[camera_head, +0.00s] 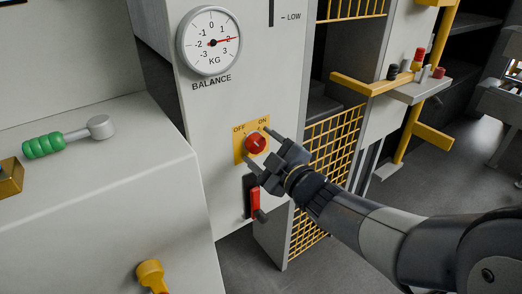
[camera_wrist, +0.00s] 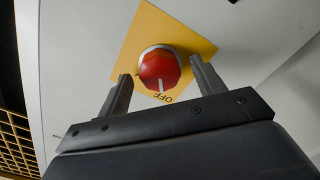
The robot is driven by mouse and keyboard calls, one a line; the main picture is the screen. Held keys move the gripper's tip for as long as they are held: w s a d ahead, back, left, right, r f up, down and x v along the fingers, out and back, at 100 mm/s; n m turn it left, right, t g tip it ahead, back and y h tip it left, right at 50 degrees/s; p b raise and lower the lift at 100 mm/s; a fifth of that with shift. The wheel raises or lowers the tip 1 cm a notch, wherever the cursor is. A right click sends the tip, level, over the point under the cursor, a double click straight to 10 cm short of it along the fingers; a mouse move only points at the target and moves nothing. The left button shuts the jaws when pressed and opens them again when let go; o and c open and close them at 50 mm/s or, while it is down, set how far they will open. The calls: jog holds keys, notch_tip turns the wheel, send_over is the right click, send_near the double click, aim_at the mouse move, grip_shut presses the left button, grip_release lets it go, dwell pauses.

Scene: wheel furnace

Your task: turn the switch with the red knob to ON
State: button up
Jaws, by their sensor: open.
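The red knob (camera_head: 256,144) sits on a yellow plate (camera_head: 240,152) marked OFF and ON, on the grey machine panel. In the wrist view the knob (camera_wrist: 160,68) shows a white line pointing at the OFF label (camera_wrist: 163,98). The ON label is hidden in the wrist view. My gripper (camera_head: 256,148) is open in front of the plate. In the wrist view its two fingers (camera_wrist: 160,76) stand on either side of the knob, with visible gaps. I cannot tell how far the tips reach along the knob's depth.
A red lever (camera_head: 255,202) in a dark slot is just below the plate. A balance dial (camera_head: 210,41) is above it. Yellow mesh (camera_head: 325,145) is close on the right, under my arm. A green-handled lever (camera_head: 45,145) lies on the grey housing at left.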

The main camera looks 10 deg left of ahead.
jog(key=shift+w+a, duration=0.2)
jog(key=shift+a, duration=0.05)
jog(key=shift+c, duration=0.6)
jog(key=c, duration=0.9)
jog(key=shift+o, duration=0.2)
